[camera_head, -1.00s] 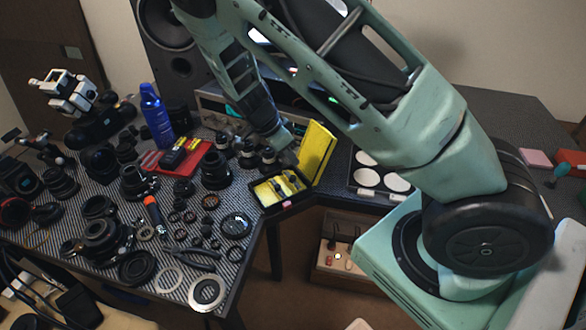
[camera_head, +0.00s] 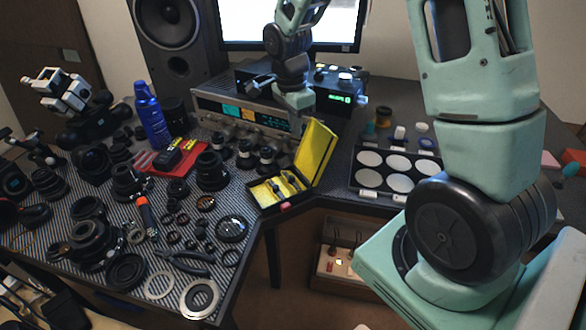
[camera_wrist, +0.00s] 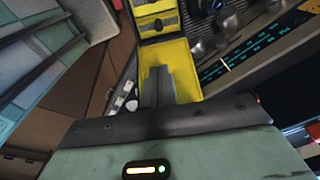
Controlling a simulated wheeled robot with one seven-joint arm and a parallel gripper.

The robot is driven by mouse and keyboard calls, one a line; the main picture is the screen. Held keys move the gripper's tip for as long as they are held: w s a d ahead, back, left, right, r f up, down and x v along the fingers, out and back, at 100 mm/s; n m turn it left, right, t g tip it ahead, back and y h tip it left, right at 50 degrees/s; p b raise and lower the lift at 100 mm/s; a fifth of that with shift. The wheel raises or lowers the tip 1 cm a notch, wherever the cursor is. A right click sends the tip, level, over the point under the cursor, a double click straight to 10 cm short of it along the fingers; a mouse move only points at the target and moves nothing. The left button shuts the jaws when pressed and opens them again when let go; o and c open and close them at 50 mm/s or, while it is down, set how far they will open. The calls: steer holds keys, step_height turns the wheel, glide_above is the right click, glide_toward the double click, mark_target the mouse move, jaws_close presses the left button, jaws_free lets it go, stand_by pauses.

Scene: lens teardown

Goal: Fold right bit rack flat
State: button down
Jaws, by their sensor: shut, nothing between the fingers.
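A small black case with yellow lining stands open at the table's front edge. Its yellow lid (camera_head: 317,150) is raised on the right, and its base (camera_head: 266,206) lies flat. Inside the base are dark bit racks (camera_head: 292,181); their exact fold angle is too small to tell. In the wrist view the yellow lid (camera_wrist: 182,60) lies behind my fingers, with dark rack pieces (camera_wrist: 157,25) on yellow near the top edge. My gripper (camera_wrist: 158,76) is shut and empty. In the head view my gripper (camera_head: 295,98) is above and behind the case, apart from it; its fingertips are unclear.
Lenses, rings and tools crowd the table left of the case. A red mat (camera_head: 182,160) holds small items. An instrument with a lit display (camera_head: 245,112) stands behind. A tray of white discs (camera_head: 372,182) lies to the right. A wooden box (camera_head: 345,268) sits lower down.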

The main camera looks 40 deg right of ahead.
glide_above(294, 177)
steer(key=d, duration=0.1)
steer(key=f, duration=0.9)
steer(key=shift+s+d+f, duration=0.1)
steer(key=shift+d+f, duration=0.1)
steer(key=shift+f, duration=0.05)
steer(key=f, duration=0.1)
steer(key=a+f, duration=0.1)
steer(key=f, duration=0.1)
steer(key=shift+a+f+p, duration=0.25)
steer(key=shift+f+p, duration=0.1)
steer(key=shift+p, duration=0.05)
steer(key=shift+w+f, duration=0.2)
steer(key=shift+a, duration=0.1)
